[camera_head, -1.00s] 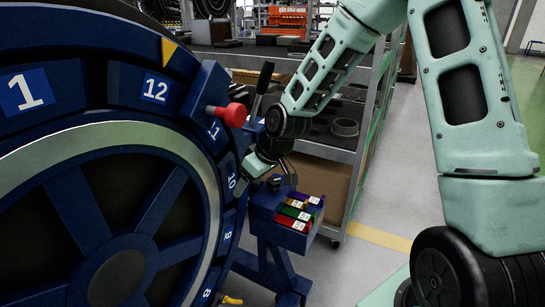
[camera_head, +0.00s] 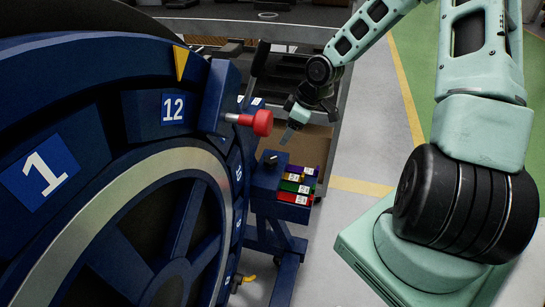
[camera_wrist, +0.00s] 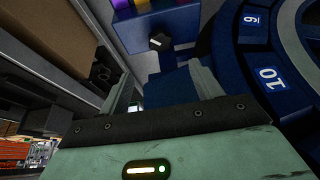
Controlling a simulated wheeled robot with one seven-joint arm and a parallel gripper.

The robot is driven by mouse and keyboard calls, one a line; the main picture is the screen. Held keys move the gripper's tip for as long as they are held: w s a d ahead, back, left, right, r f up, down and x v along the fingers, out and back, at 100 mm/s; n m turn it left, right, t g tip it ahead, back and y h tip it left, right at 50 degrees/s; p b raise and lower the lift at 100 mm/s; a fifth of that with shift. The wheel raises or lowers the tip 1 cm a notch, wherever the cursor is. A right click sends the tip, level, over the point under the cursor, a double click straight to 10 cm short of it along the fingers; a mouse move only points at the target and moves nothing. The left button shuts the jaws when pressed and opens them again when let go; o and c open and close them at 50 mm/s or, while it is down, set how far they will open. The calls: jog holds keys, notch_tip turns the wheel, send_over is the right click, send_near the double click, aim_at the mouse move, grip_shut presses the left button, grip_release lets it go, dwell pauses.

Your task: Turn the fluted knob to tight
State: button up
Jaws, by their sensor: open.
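The fluted knob (camera_head: 271,160) is small and black and sits on top of the blue box beside the big wheel. In the wrist view the knob (camera_wrist: 159,41) shows a white mark and lies beyond the fingertips, near the top edge. My gripper (camera_head: 288,136) is above and slightly right of the knob in the head view, apart from it. In the wrist view my gripper (camera_wrist: 163,78) has its two fingers spread with nothing between them. What the knob's mark points to is too small to read.
The big blue numbered wheel (camera_head: 150,65) fills the left. A red knob (camera_head: 262,122) sticks out from its rim near my gripper. A blue bin (camera_head: 294,208) with coloured labelled items adjoins the box. A grey shelf (camera_head: 250,30) stands behind; floor is clear to the right.

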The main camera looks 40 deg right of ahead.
aim_at(271, 159)
jog(key=b+x, duration=0.1)
jog(key=x, duration=1.1)
jog(key=shift+w+a+f, duration=0.1)
jog(key=shift+f, duration=0.15)
jog(key=shift+b, duration=0.3)
jog(key=c, duration=1)
